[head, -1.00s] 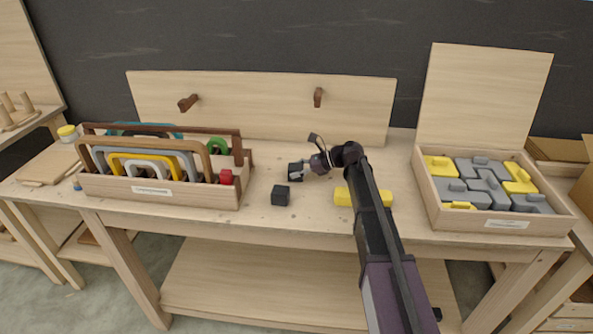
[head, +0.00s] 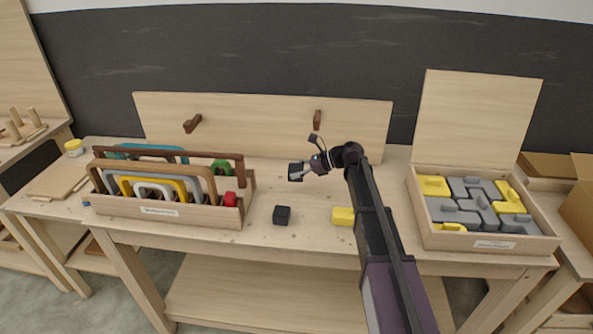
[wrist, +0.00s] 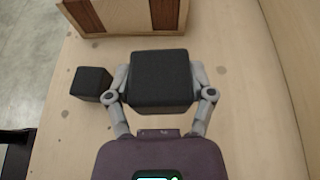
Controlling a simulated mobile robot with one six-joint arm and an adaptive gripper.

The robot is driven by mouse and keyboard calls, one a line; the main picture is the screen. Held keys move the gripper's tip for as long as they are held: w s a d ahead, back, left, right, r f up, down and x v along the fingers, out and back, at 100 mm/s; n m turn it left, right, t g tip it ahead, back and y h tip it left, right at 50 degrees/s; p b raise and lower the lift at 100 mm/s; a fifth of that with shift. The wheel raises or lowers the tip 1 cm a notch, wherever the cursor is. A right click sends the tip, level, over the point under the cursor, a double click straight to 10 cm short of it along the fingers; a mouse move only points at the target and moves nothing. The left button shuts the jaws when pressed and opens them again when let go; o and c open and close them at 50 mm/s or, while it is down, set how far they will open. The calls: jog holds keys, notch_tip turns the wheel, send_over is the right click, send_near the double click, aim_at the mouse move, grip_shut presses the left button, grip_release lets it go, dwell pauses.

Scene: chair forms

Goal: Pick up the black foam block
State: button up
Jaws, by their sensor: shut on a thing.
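My gripper (head: 299,172) is shut on a black foam block (wrist: 160,80), which sits between its two grey fingers in the wrist view. In the head view the held block (head: 294,173) shows at the left tip of the gripper, above the bench top. A second black block (head: 282,215) rests on the bench nearer the front edge. It also shows in the wrist view (wrist: 91,84), to the left of the held block and apart from it. The underside of the held block is hidden.
A wooden rack (head: 120,205) of coloured arches stands at left. A yellow block (head: 343,216) lies beside my arm, partly hidden by it. An open box (head: 430,236) of grey and yellow pieces stands at right. A pegged backboard (head: 255,125) rises behind.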

jog(key=shift+r+p, duration=0.5)
jog(key=shift+r, duration=0.3)
jog(key=shift+r, duration=0.1)
